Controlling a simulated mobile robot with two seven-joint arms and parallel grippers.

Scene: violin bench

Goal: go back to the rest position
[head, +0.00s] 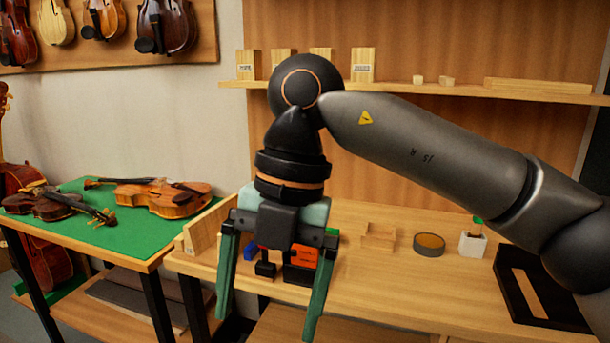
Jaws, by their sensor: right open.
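My right gripper (268,312) hangs in front of the workbench in the head view. Its arm comes in from the right edge. Its two long green fingers point down and stand wide apart. I see nothing held between them. The fingers hang before the front part of the wooden workbench (375,297). An orange-red object (304,257) and a blue object (250,252) on the bench show partly behind the gripper. My left gripper does not show.
A round dark tin (429,244), a white pot (472,243) and a black frame (507,290) stand on the bench's right part. Violins lie on a green-topped table (128,239) at left. A wall shelf (440,91) with wooden blocks runs behind my arm.

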